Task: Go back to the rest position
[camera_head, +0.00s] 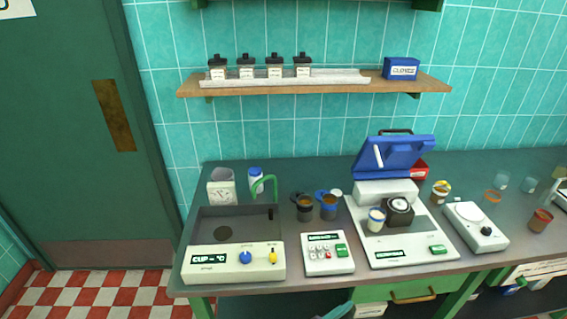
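My gripper does not show in the head view, and neither does a clear part of my arm. The task names no object. The dark green counter (300,183) stands along the tiled wall and carries the sink and several devices. A small pale and teal shape (338,311) shows at the bottom edge below the counter, and I cannot tell what it is.
A sink unit (240,263) with a green tap, a keypad box (328,254), a machine with a raised blue lid (395,157), and a white scale (475,228) fill the counter. Small cups stand between them. A shelf (330,87) holds jars. Checkered floor (100,295) is clear at left.

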